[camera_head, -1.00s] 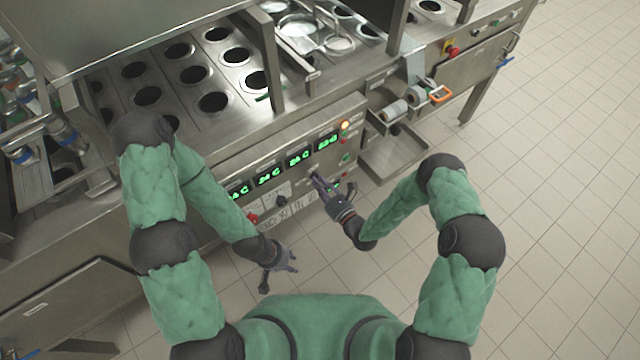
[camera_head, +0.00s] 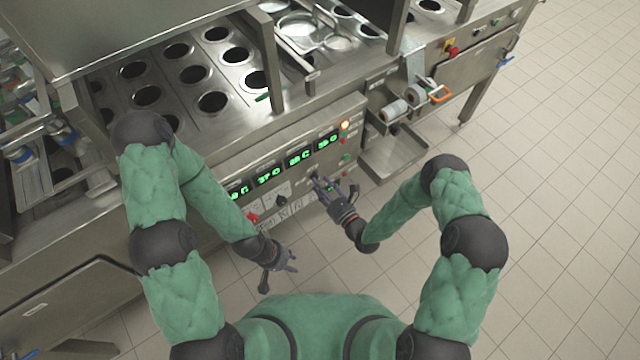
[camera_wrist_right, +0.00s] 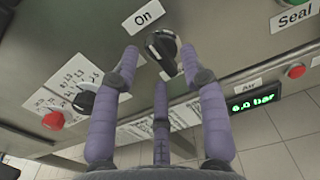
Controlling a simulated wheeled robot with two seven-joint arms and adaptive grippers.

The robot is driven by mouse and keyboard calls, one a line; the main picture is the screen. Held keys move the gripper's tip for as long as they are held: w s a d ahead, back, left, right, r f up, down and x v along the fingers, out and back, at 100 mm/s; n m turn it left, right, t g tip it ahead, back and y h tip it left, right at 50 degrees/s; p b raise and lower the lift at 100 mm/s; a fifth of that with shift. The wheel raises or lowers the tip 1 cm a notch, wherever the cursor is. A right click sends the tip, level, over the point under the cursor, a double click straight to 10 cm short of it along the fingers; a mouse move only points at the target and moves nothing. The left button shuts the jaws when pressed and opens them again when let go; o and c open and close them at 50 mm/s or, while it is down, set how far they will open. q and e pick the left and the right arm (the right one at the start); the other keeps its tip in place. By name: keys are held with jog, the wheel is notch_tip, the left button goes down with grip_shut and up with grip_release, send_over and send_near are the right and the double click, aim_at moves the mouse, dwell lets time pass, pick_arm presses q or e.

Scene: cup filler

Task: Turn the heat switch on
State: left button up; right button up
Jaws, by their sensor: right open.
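A black rotary knob (camera_wrist_right: 163,46) sits on the steel front panel, just below and right of a white "On" label (camera_wrist_right: 143,17) in the right wrist view. My right gripper (camera_wrist_right: 160,66) is open, with its purple fingers spread. Two fingertips lie on either side of the knob's lower part and the third is below; whether any touches is unclear. In the head view my right gripper (camera_head: 335,188) is at the panel, below the green displays (camera_head: 298,158). My left gripper (camera_head: 279,270) is open and empty, away from the panel.
A second black knob (camera_wrist_right: 85,102) and a red button (camera_wrist_right: 53,121) are left of my right gripper. A red button (camera_wrist_right: 295,71) by the "Seal" label and an "Air" display (camera_wrist_right: 253,102) are to the right. A steel tray (camera_head: 392,155) juts out right of the panel.

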jog(key=v, duration=1.1)
dwell(0.3)
notch_tip(320, 180, down, 7)
jog(key=s+d+n+g+h, duration=0.2)
jog(key=n+g+h, duration=0.35)
jog(key=n, duration=0.85)
jog(key=s+n+g+h, duration=0.1)
jog(key=s+n+g, duration=0.7)
jog(key=s+n, duration=0.4)
jog(key=shift+s+d+r+n+g, duration=0.3)
jog(key=shift+s+d+g, duration=0.05)
jog(key=shift+d, duration=0.1)
